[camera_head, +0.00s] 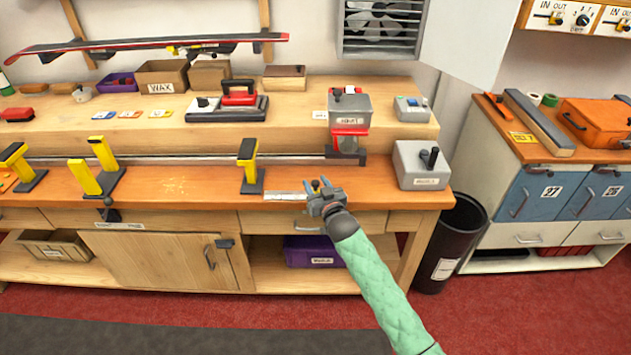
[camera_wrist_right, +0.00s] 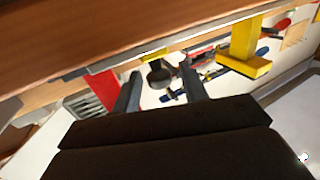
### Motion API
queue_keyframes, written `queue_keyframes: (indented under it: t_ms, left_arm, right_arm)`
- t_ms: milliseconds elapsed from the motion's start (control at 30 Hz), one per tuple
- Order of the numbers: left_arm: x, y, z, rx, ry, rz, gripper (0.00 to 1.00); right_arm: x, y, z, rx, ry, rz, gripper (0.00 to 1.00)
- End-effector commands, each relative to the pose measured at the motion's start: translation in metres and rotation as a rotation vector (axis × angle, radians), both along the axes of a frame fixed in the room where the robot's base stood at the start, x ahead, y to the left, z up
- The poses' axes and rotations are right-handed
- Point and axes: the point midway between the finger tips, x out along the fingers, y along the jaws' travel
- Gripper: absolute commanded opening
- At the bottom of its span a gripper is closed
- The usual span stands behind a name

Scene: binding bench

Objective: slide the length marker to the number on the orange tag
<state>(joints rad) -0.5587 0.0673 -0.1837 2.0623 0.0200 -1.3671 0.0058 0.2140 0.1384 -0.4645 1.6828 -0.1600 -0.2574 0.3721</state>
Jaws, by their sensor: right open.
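A pale metal scale strip (camera_head: 285,196) lies along the front of the bench. A small yellow and black piece (camera_head: 316,185), seemingly the length marker, stands at its right end, partly hidden by my gripper. My right gripper (camera_head: 324,189) is open beside it. In the right wrist view, a dark round knob (camera_wrist_right: 160,74) with yellow behind it sits between the two open fingers (camera_wrist_right: 160,90); contact cannot be told. My left gripper is out of view.
Yellow and black bench supports (camera_head: 250,165) stand left of my gripper; one shows in the wrist view (camera_wrist_right: 245,50). A grey box with a lever (camera_head: 420,165) stands at the right end. A red-fronted grey device (camera_head: 349,112) is behind. A black bin (camera_head: 455,240) stands beside the bench.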

Motion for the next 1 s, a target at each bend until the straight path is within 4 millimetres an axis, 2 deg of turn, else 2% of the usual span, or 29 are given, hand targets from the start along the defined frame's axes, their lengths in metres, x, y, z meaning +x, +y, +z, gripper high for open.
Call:
queue_keyframes:
  t_ms: [167,433,600,667,867,1000]
  left_arm:
    - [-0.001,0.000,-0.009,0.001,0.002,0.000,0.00]
    - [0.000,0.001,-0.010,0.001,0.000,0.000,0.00]
    - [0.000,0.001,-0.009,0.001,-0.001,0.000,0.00]
    - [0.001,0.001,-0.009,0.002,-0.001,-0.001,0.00]
    - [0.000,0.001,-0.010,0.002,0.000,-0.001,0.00]
    - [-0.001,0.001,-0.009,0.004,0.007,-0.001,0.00]
  right_arm:
    - [0.008,0.003,0.001,0.000,0.000,0.000,0.43]
    - [0.009,0.003,0.000,0.000,0.000,0.000,0.43]
    - [0.009,0.003,0.000,0.000,0.000,0.000,0.10]
    - [0.009,0.003,0.000,0.000,0.000,0.000,0.00]
    - [0.008,0.006,-0.001,0.001,0.000,0.000,0.00]
    - [0.008,0.023,-0.001,0.005,0.001,0.001,0.00]
